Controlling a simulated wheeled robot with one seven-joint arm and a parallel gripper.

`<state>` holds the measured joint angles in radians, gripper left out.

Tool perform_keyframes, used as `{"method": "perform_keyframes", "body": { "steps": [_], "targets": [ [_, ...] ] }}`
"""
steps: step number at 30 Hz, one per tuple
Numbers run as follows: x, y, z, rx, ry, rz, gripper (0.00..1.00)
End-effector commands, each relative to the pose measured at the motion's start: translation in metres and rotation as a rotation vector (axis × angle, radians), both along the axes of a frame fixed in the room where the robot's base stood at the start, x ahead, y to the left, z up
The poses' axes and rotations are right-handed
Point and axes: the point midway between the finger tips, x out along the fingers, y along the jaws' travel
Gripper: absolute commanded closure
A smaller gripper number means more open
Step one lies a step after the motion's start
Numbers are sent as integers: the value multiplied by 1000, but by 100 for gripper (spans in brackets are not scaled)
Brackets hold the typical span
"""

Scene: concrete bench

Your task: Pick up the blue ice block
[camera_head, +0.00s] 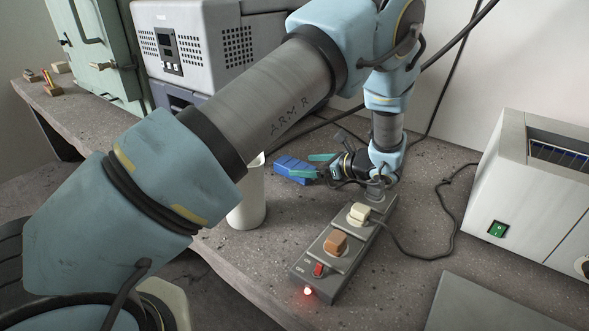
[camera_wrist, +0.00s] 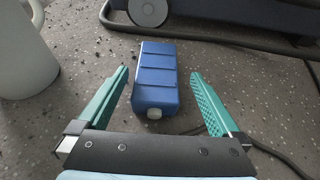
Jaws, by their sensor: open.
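The blue ice block (camera_wrist: 157,75) lies on the speckled concrete bench, a ribbed blue box with a pale round cap at its near end. In the wrist view it is between and just beyond the green fingers of my gripper (camera_wrist: 160,97), which is open and empty. One finger is on each side of its near end, with a gap on both sides. In the head view the blue ice block (camera_head: 291,167) is just left of my gripper (camera_head: 315,166), partly hidden by the fingers.
A white cylindrical container (camera_head: 249,200) stands left of the block; it also shows in the wrist view (camera_wrist: 22,50). A grey power strip (camera_head: 318,264) with plugs lies in front. A dark cable (camera_head: 440,248) runs right to a white appliance (camera_head: 530,180). A grey boxy machine (camera_head: 225,45) stands behind.

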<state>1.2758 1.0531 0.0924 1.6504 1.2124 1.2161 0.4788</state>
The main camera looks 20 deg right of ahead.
Motion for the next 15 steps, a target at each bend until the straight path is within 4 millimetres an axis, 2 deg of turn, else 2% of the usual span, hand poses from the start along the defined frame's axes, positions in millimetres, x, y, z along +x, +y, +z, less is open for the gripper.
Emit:
{"method": "perform_keyframes", "body": {
  "steps": [9,15],
  "targets": [
    [33,23,-14,0,0,3,0],
    [36,23,-16,-1,0,0,0]
  ]
}}
